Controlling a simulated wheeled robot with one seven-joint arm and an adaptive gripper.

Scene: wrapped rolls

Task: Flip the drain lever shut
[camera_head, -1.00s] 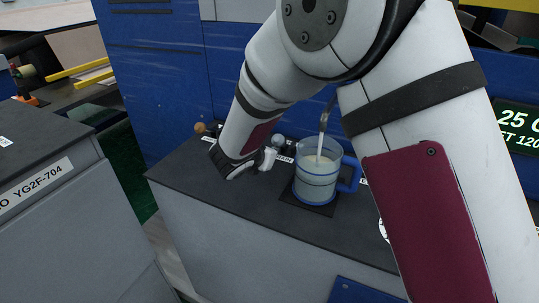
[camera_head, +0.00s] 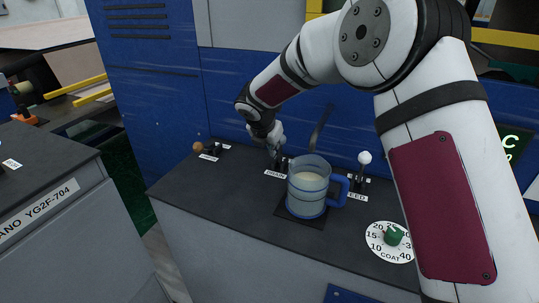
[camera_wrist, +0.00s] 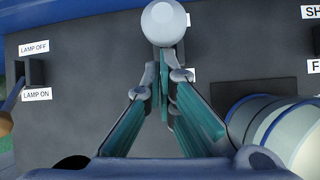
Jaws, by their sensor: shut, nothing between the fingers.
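The drain lever's pale round knob (camera_wrist: 163,22) shows at the top of the wrist view, just beyond my fingertips. In the head view its dark base (camera_head: 281,163) stands behind the DRAIN label (camera_head: 275,174), left of the jug; my gripper largely hides the knob there. My gripper (camera_head: 275,143) is above the lever, shut and empty. In the wrist view its fingertips (camera_wrist: 163,72) meet close to the knob; I cannot tell whether they touch it. The clear jug (camera_head: 308,190) with a blue handle holds pale liquid under the spout (camera_head: 322,124). No stream shows.
A brown-knobbed lamp lever (camera_head: 198,147) stands to the left. A white-knobbed feed lever (camera_head: 364,158) stands right of the jug, with a green COAT dial (camera_head: 393,237) in front. The blue machine wall (camera_head: 160,80) rises behind. The counter's front left (camera_head: 220,195) is clear.

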